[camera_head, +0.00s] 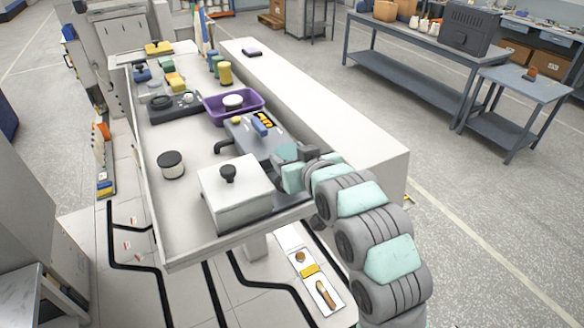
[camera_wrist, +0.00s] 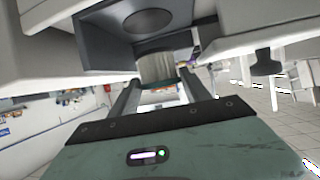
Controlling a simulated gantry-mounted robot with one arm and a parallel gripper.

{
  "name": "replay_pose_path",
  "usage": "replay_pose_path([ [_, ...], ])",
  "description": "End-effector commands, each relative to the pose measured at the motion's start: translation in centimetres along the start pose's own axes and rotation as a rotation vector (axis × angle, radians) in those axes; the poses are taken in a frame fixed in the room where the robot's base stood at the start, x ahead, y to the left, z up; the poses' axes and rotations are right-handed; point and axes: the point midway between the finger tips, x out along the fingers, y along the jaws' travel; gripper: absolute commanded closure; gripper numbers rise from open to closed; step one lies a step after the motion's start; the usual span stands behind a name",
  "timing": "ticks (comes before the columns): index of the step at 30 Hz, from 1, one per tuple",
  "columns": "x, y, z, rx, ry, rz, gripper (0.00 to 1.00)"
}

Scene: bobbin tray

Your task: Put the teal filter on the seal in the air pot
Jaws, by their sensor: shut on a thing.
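My gripper (camera_head: 291,160) is shut on the teal filter (camera_head: 287,151), whose teal round end shows in the head view. In the wrist view my gripper (camera_wrist: 157,92) has one finger on either side of the filter's grey pleated body (camera_wrist: 155,68). A dark grey squarish housing (camera_wrist: 95,52) with a round raised ring (camera_wrist: 140,18) fills the top of the wrist view; it looks like the air pot and seal. The filter is close to this housing, but I cannot tell if they touch. In the head view my gripper and wrist hide part of this area.
A white box-shaped cover with a black knob (camera_head: 228,173) stands close in front of my gripper. A black-and-white round filter (camera_head: 171,165) lies left. A purple tray (camera_head: 211,109), a grey device (camera_head: 243,127) and several yellow and green items are behind. The tray's left front is clear.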

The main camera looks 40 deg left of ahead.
Motion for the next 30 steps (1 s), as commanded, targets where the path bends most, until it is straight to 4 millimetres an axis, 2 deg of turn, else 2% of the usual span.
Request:
replay_pose_path([
  [5, 0.3, -0.1, 0.8, -0.001, 0.0, -0.001, 0.86],
  [13, 1.5, -0.1, 3.7, 0.001, -0.003, -0.001, 0.86],
  [24, 1.7, 0.0, 4.0, -0.001, 0.001, -0.001, 0.86],
  [25, 1.7, 0.0, 4.0, -0.001, 0.001, 0.0, 0.44],
  [28, 1.6, 0.0, 3.9, -0.002, 0.001, 0.0, 0.36],
  [30, 1.6, 0.0, 4.0, -0.002, 0.001, 0.0, 0.36],
])
